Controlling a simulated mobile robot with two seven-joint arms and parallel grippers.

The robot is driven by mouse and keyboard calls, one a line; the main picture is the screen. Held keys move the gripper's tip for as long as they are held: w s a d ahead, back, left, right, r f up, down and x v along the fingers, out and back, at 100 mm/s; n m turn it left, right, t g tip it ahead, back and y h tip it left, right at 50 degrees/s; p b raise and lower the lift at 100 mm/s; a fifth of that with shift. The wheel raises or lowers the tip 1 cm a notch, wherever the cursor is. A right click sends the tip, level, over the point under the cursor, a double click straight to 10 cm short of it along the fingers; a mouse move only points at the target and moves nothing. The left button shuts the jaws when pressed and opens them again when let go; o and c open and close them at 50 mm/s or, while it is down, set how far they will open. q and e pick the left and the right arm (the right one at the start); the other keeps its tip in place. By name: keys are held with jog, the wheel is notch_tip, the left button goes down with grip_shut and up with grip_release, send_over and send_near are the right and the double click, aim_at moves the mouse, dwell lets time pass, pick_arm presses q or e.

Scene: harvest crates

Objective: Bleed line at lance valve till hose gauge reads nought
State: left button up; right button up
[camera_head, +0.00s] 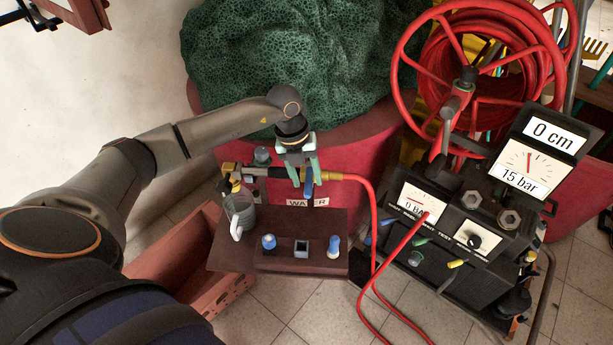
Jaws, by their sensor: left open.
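My left gripper (302,176) is open, pointing down, with its fingertips around or just beside a blue lever (309,188) on the lance valve. I cannot tell whether they touch it. The valve sits on a line with yellow fittings, behind a WATER label (306,203). A red hose (368,205) runs from its right end down to the floor. A panel gauge (416,203) on the black unit seems to read 0 BAR. A larger gauge (522,168) above it is marked 15 bar, under a 0 cm display (552,135). My right gripper is out of view.
A red hose reel (402,60) stands behind the black unit (440,266). Green netting (290,50) fills a red tub (370,128) at the back. Tiled floor is partly clear in front.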

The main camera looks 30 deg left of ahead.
pick_arm(q)
jog(key=shift+f, duration=0.25)
grip_shut()
dwell(0.3)
dwell(0.9)
